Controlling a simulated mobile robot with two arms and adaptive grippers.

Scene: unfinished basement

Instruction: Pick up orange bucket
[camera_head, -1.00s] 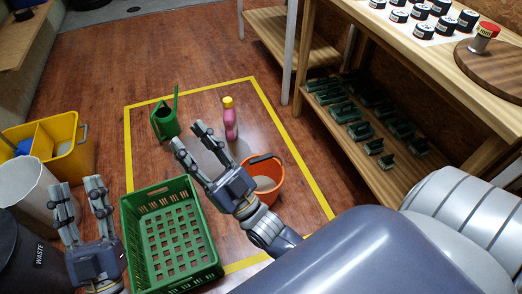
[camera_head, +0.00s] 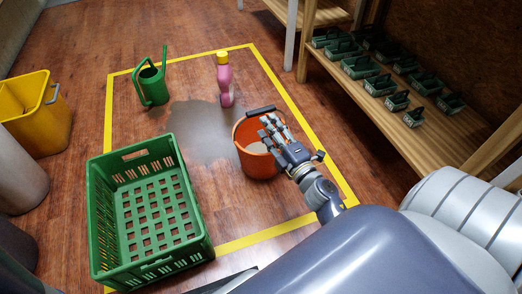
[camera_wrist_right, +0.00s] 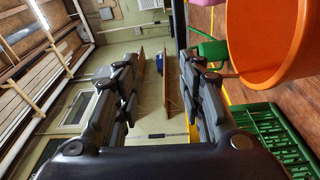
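The orange bucket (camera_head: 245,160) stands upright on the wood floor inside the yellow-taped area, with its dark handle grip (camera_head: 262,109) at the far rim and something greyish inside. My right gripper (camera_head: 270,130) is at the bucket's right side, its fingers overlapping the rim in the head view; I cannot tell whether they touch it. In the right wrist view the fingers (camera_wrist_right: 160,95) are apart with nothing between them, and the bucket (camera_wrist_right: 262,45) lies to the right, outside the gap. My left gripper is out of view.
A green crate (camera_head: 100,220) stands left of the bucket. A green watering can (camera_head: 152,85) and a pink bottle (camera_head: 225,85) stand behind, by a dark floor patch (camera_head: 205,125). A yellow mop bucket (camera_head: 40,125) is at left. A wooden shelf (camera_head: 400,130) with green trays is at right.

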